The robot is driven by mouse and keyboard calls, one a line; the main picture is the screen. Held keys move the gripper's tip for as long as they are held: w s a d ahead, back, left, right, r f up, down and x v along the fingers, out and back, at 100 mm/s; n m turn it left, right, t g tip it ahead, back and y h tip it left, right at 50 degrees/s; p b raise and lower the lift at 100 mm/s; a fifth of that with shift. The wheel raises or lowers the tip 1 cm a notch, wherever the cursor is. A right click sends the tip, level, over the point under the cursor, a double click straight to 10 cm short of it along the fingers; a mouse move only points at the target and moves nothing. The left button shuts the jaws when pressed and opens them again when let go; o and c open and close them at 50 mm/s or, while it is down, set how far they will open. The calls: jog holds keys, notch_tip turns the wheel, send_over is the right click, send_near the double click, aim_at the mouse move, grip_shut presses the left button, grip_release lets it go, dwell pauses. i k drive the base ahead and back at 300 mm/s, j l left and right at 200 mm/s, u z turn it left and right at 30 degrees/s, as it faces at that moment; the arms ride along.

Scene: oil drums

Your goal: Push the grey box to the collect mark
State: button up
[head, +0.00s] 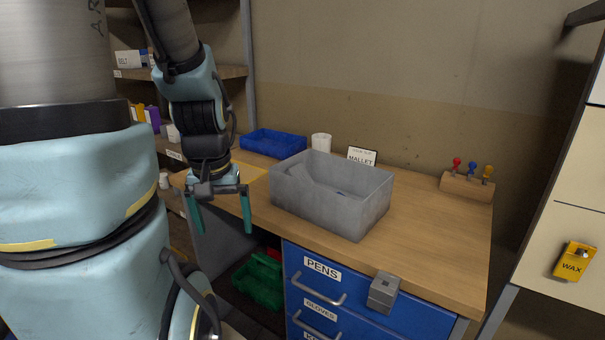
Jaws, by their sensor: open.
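The grey box (320,208) is an open-topped bin on the wooden bench top, near the middle of the view. Something blue shows inside it, but most of its contents are hidden by the walls. My gripper (221,224) hangs to the left of the box with its two teal fingers spread and pointing down, nothing between them. It appears apart from the box. A yellow patch (250,177) lies on the bench left of the box, partly behind my gripper; whether it is the collect mark I cannot tell.
A blue tray (273,143), a white cup (321,142) and a MALLET card (362,156) stand behind the box. A wooden block with coloured handles (467,185) is at the right. A small grey block (383,292) is at the drawer front.

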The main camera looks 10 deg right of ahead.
aim_at(368, 190)
jog(key=l+u, duration=0.15)
jog(key=l, duration=0.25)
jog(key=k+l+u, duration=0.2)
jog(key=l, duration=0.2)
jog(key=l+u, duration=0.15)
jog(key=l, duration=0.25)
jog(key=k+l+u, duration=0.15)
jog(key=l, duration=0.2)
jog(key=i+l, duration=0.05)
